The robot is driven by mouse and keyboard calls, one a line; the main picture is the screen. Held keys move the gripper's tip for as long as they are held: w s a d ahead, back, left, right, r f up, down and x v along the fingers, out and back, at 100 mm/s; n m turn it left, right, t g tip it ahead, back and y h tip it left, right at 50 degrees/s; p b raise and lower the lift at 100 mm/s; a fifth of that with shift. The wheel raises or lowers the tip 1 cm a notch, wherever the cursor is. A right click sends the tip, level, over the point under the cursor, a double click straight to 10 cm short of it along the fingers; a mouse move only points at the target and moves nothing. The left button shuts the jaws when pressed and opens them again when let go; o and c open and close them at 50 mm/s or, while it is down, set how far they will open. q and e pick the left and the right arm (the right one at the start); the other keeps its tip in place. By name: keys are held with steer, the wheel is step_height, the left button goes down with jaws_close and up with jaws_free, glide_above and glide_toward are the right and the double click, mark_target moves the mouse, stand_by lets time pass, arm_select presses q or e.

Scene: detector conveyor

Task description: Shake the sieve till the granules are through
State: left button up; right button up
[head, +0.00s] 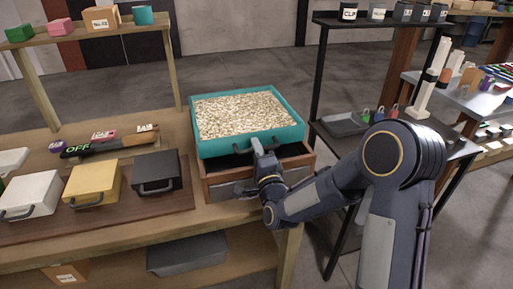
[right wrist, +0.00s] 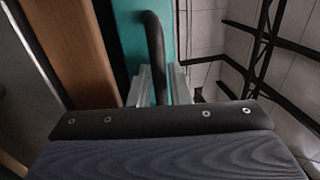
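The sieve (head: 297,134) is a teal rectangular tray with a dark handle on its near side. It is full of pale beige granules (head: 240,112) and sits on a wooden box (head: 298,172); how many granules lie below is hidden. My right gripper (head: 262,148) is at the near handle. In the right wrist view, the light grey fingers (right wrist: 158,88) close on both sides of the dark handle (right wrist: 153,35), with the teal wall (right wrist: 128,25) beside it. My left gripper is not in view.
White, yellow and black cases (head: 156,172) with handles stand on a dark board at left. A wooden shelf (head: 95,31) with small blocks is behind them. A black rack (head: 345,124) with a grey tray stands close at right.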

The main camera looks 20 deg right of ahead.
jaws_close()
